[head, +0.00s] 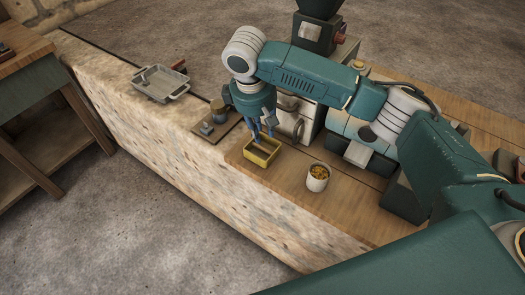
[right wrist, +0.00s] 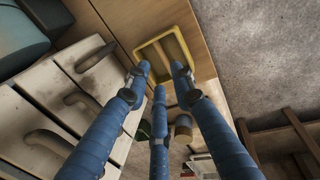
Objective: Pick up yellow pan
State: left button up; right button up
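The yellow pan (head: 258,159) is a small rectangular tray on the wooden counter, near its front edge. It also shows in the right wrist view (right wrist: 156,37), just beyond my fingertips. My right gripper (head: 263,132) points down over the pan's back side, with its blue fingertips close to the rim. In the right wrist view, the fingers of my right gripper (right wrist: 161,74) are spread apart with nothing visible held between them. I cannot tell whether a fingertip touches the pan. My left gripper is not in view.
A white cup (head: 317,180) with yellowish contents stands right of the pan. Light drawers with handles (head: 292,116) stand close behind. A grey metal tray (head: 160,84) lies on the stone ledge to the left. A wooden board with small items (head: 209,130) lies nearer.

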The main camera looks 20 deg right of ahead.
aim_at(265, 149)
jog(key=f, duration=0.3)
jog(key=w+d+f, duration=0.1)
jog(key=f, duration=0.6)
jog(key=shift+w+d+p, duration=0.25)
jog(key=shift+d+p, duration=0.05)
jog(key=shift+p, duration=0.1)
jog(key=shift+r, duration=0.1)
grip_shut()
